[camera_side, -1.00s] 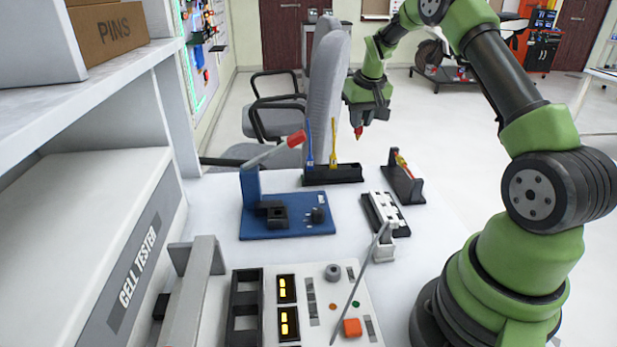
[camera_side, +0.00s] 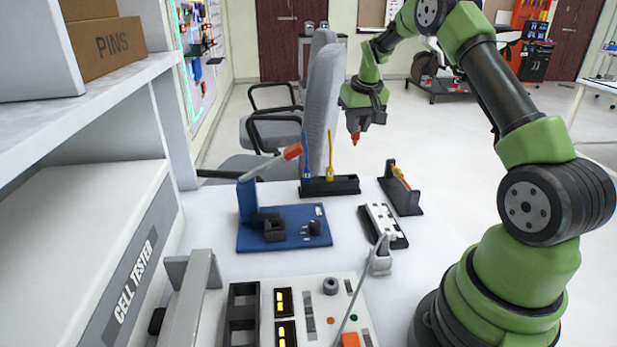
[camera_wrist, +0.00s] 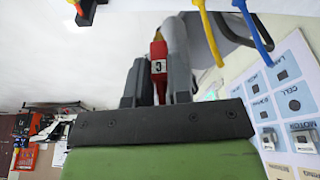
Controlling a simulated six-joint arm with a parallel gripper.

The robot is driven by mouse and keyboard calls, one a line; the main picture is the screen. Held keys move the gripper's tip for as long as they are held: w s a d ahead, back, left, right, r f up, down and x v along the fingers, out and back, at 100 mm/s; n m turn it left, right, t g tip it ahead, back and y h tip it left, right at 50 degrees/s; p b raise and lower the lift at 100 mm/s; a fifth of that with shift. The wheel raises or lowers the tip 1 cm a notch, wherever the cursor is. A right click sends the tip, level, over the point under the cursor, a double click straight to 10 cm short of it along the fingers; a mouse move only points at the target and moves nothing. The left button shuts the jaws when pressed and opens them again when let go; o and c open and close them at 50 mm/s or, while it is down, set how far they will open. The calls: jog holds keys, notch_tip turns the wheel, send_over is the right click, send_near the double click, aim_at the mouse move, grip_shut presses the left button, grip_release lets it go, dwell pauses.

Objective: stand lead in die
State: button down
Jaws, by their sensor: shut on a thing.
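My gripper (camera_side: 358,122) is shut on a red lead (camera_side: 355,138), held in the air above and to the right of the black lead rack (camera_side: 345,185). In the wrist view the red lead (camera_wrist: 158,58) stands between the fingers (camera_wrist: 158,85) and carries a white label with a dark mark. Its lower part is hidden by the gripper. A blue lead (camera_side: 306,150) and a yellow lead (camera_side: 330,150) stand upright in the rack. The press has a blue base (camera_side: 285,241), a red-handled lever (camera_side: 290,152) and a dark block (camera_side: 272,229), apparently the die.
A black holder (camera_side: 405,197) with red and yellow pieces stands right of the rack. A white-topped strip (camera_side: 383,222) lies in front of it. A control panel (camera_side: 330,310) is nearest the camera, the cell tester (camera_side: 85,255) at left. Open white table lies between.

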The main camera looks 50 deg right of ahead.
notch_tip(320, 180, up, 10)
jog(key=w+a+n+y, duration=0.1)
jog(key=a+n+y, duration=0.1)
jog(key=a+n, duration=0.8)
jog(key=w+a+n+y, duration=0.2)
jog(key=a+n, duration=0.4)
jog(key=a, duration=0.9)
notch_tip(320, 180, down, 11)
jog(key=shift+s+d+f, duration=0.15)
jog(key=shift+f, duration=0.05)
jog(key=shift+f, duration=2.9)
jog(key=shift+f, duration=1.5)
